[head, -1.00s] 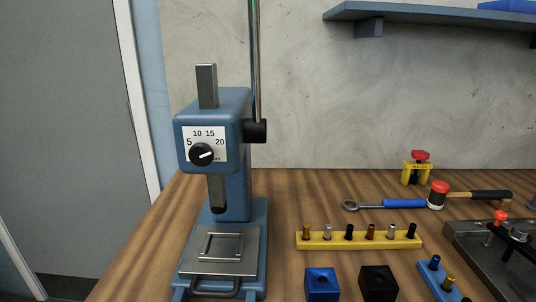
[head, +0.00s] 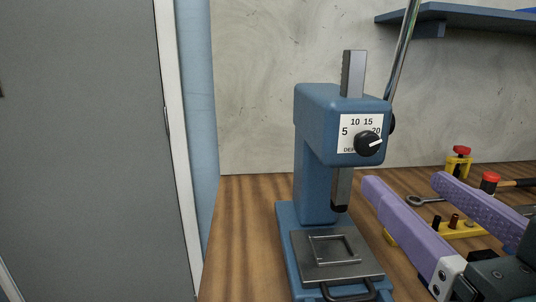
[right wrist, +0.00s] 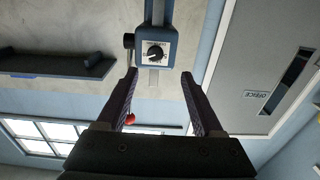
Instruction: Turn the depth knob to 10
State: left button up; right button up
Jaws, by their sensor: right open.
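The depth knob (head: 369,143) is a round black knob with a white pointer line, on the white dial plate (head: 346,143) of a blue press (head: 312,110). The dial reads 5, 10, 15, 20, and the pointer aims right and slightly up, near or just past 20. My right gripper (head: 405,181) is open and empty, its two purple fingers pointing toward the press, below and to the right of the knob. In the right wrist view the knob (right wrist: 155,53) shows ahead between the open fingertips (right wrist: 158,74), apart from them. My left gripper is not in view.
The press's metal table (head: 318,270) is below the dial, and its lever (head: 403,45) rises behind at right. A yellow rack (head: 461,232), a wrench (head: 415,201) and a yellow-and-red item (head: 459,163) lie beyond the fingers. Bench space left of the press is clear.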

aim_at(369, 147)
jog(key=w, duration=0.3)
jog(key=w+p, duration=0.1)
jog(key=w, duration=0.4)
jog(key=shift+w+d+r+p, duration=0.1)
jog(key=shift+w+d+p, duration=0.2)
jog(key=shift+w+p, duration=0.1)
jog(key=shift+w, duration=0.35)
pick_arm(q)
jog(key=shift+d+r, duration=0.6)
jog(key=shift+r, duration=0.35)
pick_arm(e)
jog(key=c, duration=0.5)
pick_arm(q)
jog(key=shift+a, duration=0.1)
pick_arm(e)
grip_shut()
